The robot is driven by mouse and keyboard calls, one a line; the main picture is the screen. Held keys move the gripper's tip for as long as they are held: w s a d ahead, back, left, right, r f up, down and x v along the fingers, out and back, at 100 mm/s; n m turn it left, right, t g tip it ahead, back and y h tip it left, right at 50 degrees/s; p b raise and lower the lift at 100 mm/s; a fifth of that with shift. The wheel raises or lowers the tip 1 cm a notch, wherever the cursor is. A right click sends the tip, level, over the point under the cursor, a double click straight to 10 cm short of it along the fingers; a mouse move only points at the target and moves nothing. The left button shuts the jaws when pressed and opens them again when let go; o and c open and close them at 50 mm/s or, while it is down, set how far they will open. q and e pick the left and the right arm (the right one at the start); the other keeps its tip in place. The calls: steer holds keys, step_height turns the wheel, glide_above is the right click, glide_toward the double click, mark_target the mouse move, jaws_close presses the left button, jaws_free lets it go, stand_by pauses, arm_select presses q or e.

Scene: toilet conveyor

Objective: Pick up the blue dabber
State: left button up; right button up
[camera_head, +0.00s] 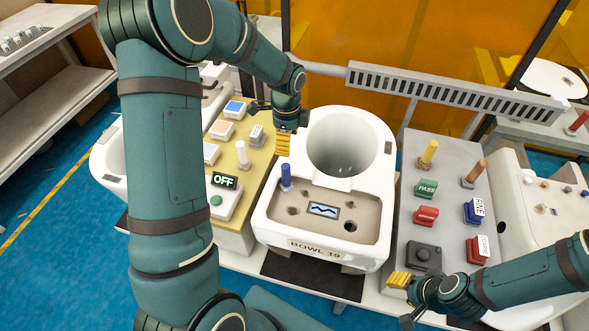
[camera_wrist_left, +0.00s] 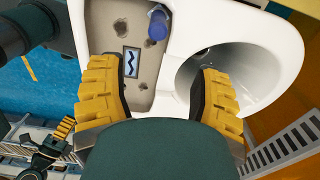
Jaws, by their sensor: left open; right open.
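The blue dabber (camera_head: 286,177) stands upright in the left part of the grey top panel of a white toilet bowl unit (camera_head: 270,214) labelled "BOWL 19". It also shows in the left wrist view (camera_wrist_left: 158,24), seen from above, beyond and between the spread fingers. My left gripper (camera_head: 283,144) hangs behind the dabber, near the bowl's left rim, apart from it. The left wrist view shows this gripper (camera_wrist_left: 160,95) open with nothing between its yellow fingers. My right gripper (camera_head: 399,281) is at the lower right, in front of the right-hand button panel, empty.
A yellow-topped panel (camera_head: 260,166) with labelled blocks, a white dabber (camera_head: 242,154) and an OFF sign (camera_head: 224,181) stands left of the bowl. A grey panel (camera_head: 407,206) on the right carries buttons and yellow and brown dabbers. A slotted metal rail (camera_head: 450,92) runs behind.

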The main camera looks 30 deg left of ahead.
mark_target(286, 172)
arm_select(q)
steer(key=f, duration=0.8)
steer(key=shift+s+f, duration=0.25)
steer(key=shift+f, duration=0.05)
steer(key=f, duration=0.5)
steer(key=shift+a, duration=0.25)
jaws_close()
